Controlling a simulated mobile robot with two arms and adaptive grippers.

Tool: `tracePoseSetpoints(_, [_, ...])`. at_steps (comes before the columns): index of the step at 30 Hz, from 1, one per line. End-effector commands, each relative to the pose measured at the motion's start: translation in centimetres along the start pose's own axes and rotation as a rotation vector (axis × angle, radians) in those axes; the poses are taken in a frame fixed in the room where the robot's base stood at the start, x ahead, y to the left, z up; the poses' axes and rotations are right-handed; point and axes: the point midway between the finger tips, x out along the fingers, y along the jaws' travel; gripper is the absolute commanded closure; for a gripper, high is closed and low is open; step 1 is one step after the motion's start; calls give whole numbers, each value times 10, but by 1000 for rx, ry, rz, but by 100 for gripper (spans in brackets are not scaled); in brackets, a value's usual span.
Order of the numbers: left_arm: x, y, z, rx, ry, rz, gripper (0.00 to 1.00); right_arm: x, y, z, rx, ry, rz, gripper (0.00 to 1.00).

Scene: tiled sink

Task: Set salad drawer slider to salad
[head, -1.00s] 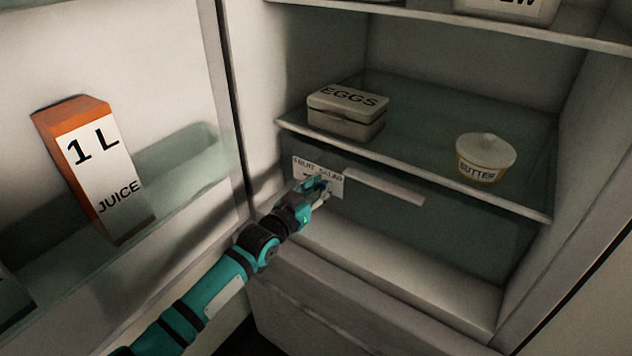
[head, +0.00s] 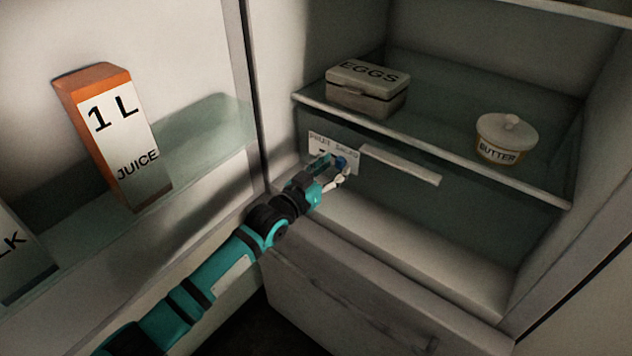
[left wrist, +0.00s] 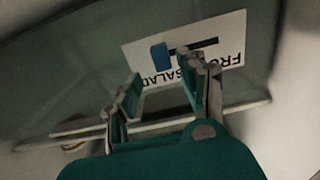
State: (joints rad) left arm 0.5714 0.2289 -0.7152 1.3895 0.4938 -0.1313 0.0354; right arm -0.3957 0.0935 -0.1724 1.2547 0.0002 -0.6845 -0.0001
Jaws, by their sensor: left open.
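The white label plate (head: 347,152) reads FRUIT SALAD and sits on the glass drawer front (head: 400,190) under the shelf. In the left wrist view the plate (left wrist: 135,50) appears upside down, with a dark slot. The blue slider (left wrist: 160,56) is at the slot's SALAD end; it also shows in the head view (head: 341,161) under SALAD. My left gripper (head: 338,171) is in front of the plate's lower part. In the wrist view its open fingers (left wrist: 160,77) are on either side of the slider's line, with a visible gap between them. My right gripper is out of view.
Above the drawer, the glass shelf (head: 440,125) holds an eggs box (head: 366,92) and a butter tub (head: 500,138). A drawer handle strip (head: 400,165) is right of the plate. The door at left holds a juice carton (head: 115,135) and another carton (head: 20,255).

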Motion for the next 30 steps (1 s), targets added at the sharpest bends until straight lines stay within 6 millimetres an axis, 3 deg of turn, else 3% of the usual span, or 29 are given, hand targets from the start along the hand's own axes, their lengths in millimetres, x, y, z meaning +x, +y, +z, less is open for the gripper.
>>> tracePoseSetpoints(6, [-48, 1, 2, 1, -2, 1, 58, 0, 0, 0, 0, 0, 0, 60])
tracePoseSetpoints(13, [-87, 1, 1, 1, -2, 1, 58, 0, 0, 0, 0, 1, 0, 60])
tracePoseSetpoints(18, [-98, 2, 0, 1, 0, 3, 58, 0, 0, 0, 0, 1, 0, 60])
tracePoseSetpoints(30, [-99, 2, 0, 0, -1, 2, 58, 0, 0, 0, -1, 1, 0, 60])
